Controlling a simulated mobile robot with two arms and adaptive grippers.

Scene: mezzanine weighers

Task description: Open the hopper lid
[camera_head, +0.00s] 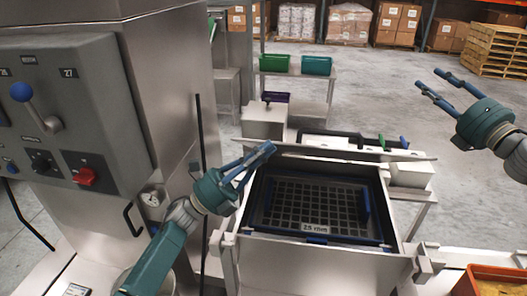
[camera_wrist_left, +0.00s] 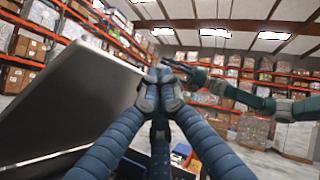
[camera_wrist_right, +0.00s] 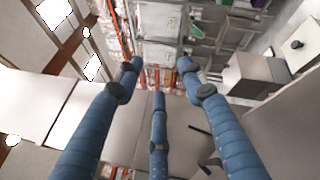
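The hopper (camera_head: 310,255) stands in the middle of the head view with its top uncovered. A dark grid screen with a "25 mm" label (camera_head: 314,228) shows inside it. The lid (camera_head: 350,156) stands raised at the hopper's back, seen almost edge-on. In the left wrist view the lid (camera_wrist_left: 75,95) is a large tilted grey panel. My left gripper (camera_head: 268,148) is at the lid's left end, with its fingers together; I cannot tell whether they touch the lid. My right gripper (camera_head: 430,80) is open and empty, in the air to the right, clear of the hopper.
A steel cabinet with a control panel (camera_head: 60,110) stands close on the left. Behind the hopper are a table with green bins (camera_head: 274,63) and a purple bin (camera_head: 276,97). An orange crate (camera_head: 490,282) is at the lower right. Open floor lies beyond on the right.

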